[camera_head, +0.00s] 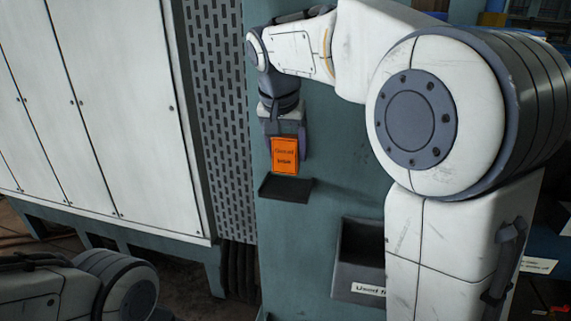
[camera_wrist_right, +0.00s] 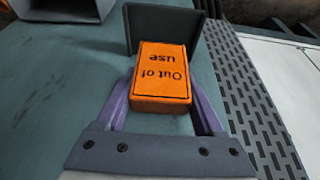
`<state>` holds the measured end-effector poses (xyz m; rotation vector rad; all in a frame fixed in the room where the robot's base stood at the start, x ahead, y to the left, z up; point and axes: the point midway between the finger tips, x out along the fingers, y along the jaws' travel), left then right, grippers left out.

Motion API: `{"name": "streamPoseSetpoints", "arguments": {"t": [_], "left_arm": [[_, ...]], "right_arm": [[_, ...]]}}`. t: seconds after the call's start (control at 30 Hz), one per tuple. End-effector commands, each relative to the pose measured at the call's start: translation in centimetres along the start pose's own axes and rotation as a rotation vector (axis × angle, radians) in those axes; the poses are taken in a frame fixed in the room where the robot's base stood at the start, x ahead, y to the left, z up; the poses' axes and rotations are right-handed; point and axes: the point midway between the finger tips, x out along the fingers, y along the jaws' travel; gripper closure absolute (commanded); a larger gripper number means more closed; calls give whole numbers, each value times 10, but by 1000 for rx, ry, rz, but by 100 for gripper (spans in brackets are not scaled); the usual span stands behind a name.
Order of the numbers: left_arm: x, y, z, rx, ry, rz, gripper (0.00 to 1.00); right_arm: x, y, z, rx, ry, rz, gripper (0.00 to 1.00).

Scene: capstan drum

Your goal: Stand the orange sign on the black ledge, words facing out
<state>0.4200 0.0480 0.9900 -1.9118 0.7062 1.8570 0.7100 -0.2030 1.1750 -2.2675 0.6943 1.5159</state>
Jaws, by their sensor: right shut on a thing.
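The orange sign (camera_head: 284,156) is held upright between the fingers of my right gripper (camera_head: 285,150), its dark lettering facing outward toward the head camera. In the right wrist view the sign (camera_wrist_right: 160,78) reads "Out of use", upside down in that picture, with a purple finger on each side. The black ledge (camera_head: 285,189) sticks out from the teal panel just below the sign. It also shows in the right wrist view (camera_wrist_right: 190,40), beyond the sign's lower end. I cannot tell whether the sign touches the ledge. My left gripper is out of view.
A dark open bin (camera_head: 360,250) with a white label starting "Used" is on the teal panel (camera_head: 300,240), lower right of the ledge. A perforated strip (camera_head: 222,110) and white cabinets (camera_head: 100,100) stand left of it. My right arm covers much of the right side.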

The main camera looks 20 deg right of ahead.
Motion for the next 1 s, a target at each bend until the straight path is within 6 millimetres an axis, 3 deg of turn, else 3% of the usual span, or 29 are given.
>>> {"name": "streamPoseSetpoints", "arguments": {"t": [0.3,0.73,0.77,0.8,0.83,1.0], "left_arm": [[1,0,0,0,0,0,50],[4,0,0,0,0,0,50],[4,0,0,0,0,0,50],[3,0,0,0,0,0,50],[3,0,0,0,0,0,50],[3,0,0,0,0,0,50]], "right_arm": [[34,0,13,0,-1,1,90],[43,0,14,0,1,-1,90],[43,0,14,0,1,0,26],[42,0,14,0,1,0,11],[42,0,14,0,1,0,0],[42,0,14,0,0,0,0]]}}
